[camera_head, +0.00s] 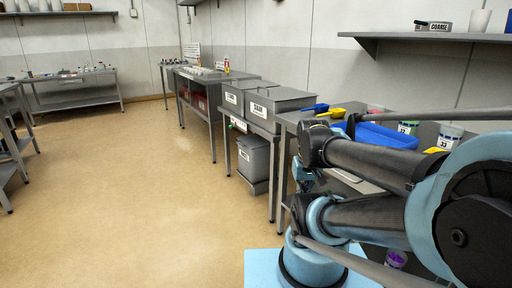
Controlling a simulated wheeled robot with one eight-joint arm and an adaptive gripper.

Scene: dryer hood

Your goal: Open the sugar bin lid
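Two grey lidded bins stand side by side on a metal table at mid right in the head view. The left bin (231,106) and the right bin (262,122) each carry a white label on the front. The labels are too small to read surely, so I cannot tell which one is sugar. Both lids look shut. My arm fills the right foreground, folded, with its wrist just right of and nearer than the right bin. My gripper cannot be made out; it seems hidden behind my own arm links.
A labelled grey bin (254,158) sits on the shelf under the table. Nearer, a blue tray (388,135), a blue scoop (315,108) and a yellow scoop (332,113) lie on the adjoining table. A wall shelf (430,39) hangs above. The floor (150,190) at left is clear.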

